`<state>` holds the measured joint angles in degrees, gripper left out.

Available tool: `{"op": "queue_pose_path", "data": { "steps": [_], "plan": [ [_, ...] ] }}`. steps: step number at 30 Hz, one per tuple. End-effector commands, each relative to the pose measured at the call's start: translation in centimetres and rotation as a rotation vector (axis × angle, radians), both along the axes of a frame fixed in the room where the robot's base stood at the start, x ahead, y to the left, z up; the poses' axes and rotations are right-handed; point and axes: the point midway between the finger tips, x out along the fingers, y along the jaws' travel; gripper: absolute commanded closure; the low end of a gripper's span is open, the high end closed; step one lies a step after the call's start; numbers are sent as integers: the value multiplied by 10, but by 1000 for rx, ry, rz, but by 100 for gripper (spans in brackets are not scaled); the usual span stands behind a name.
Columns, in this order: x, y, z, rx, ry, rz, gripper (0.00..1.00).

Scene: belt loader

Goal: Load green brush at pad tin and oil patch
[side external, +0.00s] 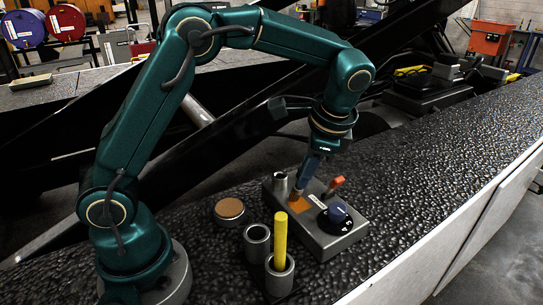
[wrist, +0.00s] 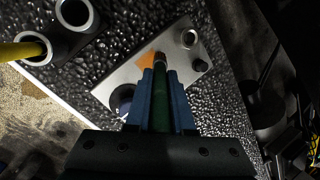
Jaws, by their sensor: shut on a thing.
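My gripper (side external: 309,168) points down over the grey plate (side external: 331,239). In the wrist view its blue fingers (wrist: 161,90) are shut on the green brush (wrist: 160,112). The brush's reddish-brown tip overlaps the edge of the orange patch, which I take for the oil patch (wrist: 146,61); it also shows in the side view (side external: 298,205). I cannot tell surely whether the tip touches it. The round tin with a brown top, apparently the pad tin (side external: 229,208), stands left of the plate. The tin is not visible in the wrist view.
The plate carries a dark blue knob (side external: 335,217), an orange-red lever (side external: 335,184) and a small metal cup (side external: 280,181). In front stand an empty grey holder (side external: 256,241) and another with a yellow stick (side external: 281,239). The textured black belt is clear to the right.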

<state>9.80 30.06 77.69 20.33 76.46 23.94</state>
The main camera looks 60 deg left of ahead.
Motion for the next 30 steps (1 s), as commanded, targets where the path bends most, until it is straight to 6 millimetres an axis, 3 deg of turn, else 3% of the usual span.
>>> {"op": "queue_pose_path", "data": {
  "steps": [11, 13, 15, 30],
  "plan": [
    [0, -37, 0, -2, 1, -4, 100],
    [1, -36, 5, -2, -2, -1, 100],
    [1, -36, 22, -4, -8, -1, 100],
    [1, -36, 65, -3, -4, -1, 100]
  ]
}}
